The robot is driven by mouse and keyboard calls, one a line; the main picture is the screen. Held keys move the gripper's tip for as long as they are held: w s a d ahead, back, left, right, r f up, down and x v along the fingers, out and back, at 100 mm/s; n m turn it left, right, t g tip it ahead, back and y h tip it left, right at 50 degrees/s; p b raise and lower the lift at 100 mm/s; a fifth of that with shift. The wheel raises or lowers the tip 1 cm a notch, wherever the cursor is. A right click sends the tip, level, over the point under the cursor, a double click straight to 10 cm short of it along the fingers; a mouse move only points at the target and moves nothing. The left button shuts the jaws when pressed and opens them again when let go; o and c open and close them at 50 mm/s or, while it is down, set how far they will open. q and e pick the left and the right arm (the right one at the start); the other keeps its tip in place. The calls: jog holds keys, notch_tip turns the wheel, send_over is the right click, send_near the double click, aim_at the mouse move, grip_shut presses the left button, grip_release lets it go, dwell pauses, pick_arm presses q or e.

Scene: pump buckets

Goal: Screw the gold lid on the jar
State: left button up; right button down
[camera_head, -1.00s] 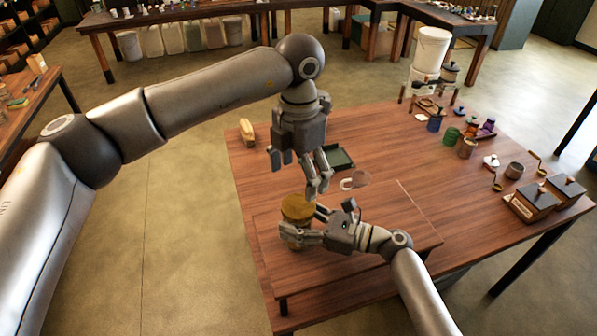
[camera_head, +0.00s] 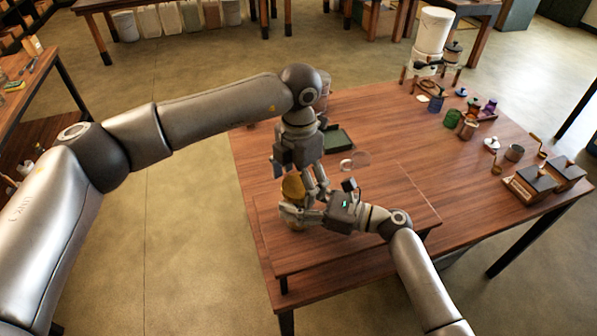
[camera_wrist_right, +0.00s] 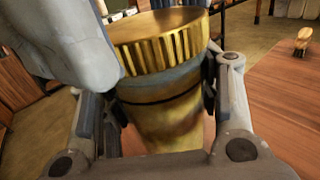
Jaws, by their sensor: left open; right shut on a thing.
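The gold lid (camera_head: 292,186) with a ridged rim sits on top of the jar; it also shows large in the right wrist view (camera_wrist_right: 160,42). The jar (camera_wrist_right: 165,118) is amber-gold with a dark band and a blue-grey neck under the lid. My right gripper (camera_head: 298,213) is shut around the jar's sides, on the raised board. My left gripper (camera_head: 300,180) is open, pointing down, with its fingers around or close beside the lid; contact cannot be told. A pale grey part of it seems to cover the upper left of the right wrist view.
The raised wooden board (camera_head: 345,245) stands on the table (camera_head: 400,130). A dark green tray (camera_head: 338,139) and a clear round piece (camera_head: 360,159) lie behind the grippers. Small jars (camera_head: 467,128) and wooden boxes (camera_head: 532,183) stand at the right. The table's middle right is clear.

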pick_arm(q)
jog(key=shift+c, duration=0.4)
jog(key=c, duration=1)
jog(key=o, duration=1.2)
jog(key=shift+o, duration=0.2)
notch_tip(320, 180, up, 12)
pick_arm(e)
jog(key=shift+c, duration=2)
grip_release()
pick_arm(q)
jog(key=shift+w, duration=0.1)
